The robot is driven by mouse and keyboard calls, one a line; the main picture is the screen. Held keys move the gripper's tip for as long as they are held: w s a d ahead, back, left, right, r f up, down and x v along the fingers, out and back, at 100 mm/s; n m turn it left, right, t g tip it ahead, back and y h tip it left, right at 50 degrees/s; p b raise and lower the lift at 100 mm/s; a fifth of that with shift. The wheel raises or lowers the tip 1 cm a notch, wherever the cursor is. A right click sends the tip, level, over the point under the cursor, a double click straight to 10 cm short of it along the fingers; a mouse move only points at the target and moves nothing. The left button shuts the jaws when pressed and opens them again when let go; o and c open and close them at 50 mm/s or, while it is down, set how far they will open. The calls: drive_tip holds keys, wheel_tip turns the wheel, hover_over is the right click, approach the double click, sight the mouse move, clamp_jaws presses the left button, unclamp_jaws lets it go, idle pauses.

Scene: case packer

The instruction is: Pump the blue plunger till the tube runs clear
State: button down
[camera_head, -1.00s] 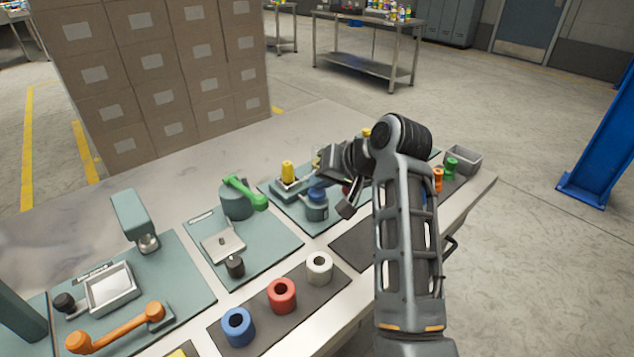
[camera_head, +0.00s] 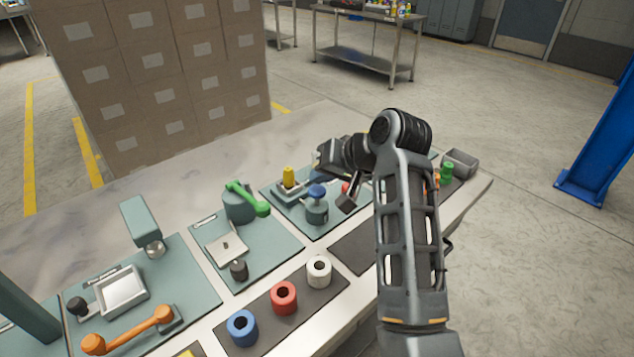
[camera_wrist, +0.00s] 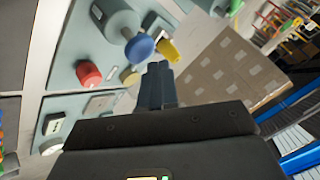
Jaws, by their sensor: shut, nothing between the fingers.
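The blue plunger (camera_head: 317,190) has a round knob standing up on a teal pump body (camera_head: 317,212), on a teal panel right of the middle of the bench. It also shows in the wrist view (camera_wrist: 139,49), just left of and beyond my fingertips. My gripper (camera_wrist: 158,68) is shut and empty, with its fingers together. In the head view my gripper is close to the right of the plunger and apart from it. I cannot make out the tube or what is in it; my arm hides part of that panel.
A yellow knob (camera_head: 288,177) stands beside the pump, and a red knob (camera_wrist: 88,74) is close by. A green lever (camera_head: 248,198) is to the left. White, red and blue rings (camera_head: 242,328) lie in front. Stacked cartons (camera_head: 160,75) stand behind the bench.

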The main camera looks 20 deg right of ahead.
sight(321, 191)
drive_tip(key=shift+r, duration=0.15)
wheel_tip(321, 191, up, 5)
drive_tip(key=p, duration=0.4)
drive_tip(key=shift+p, duration=0.35)
idle(0.6)
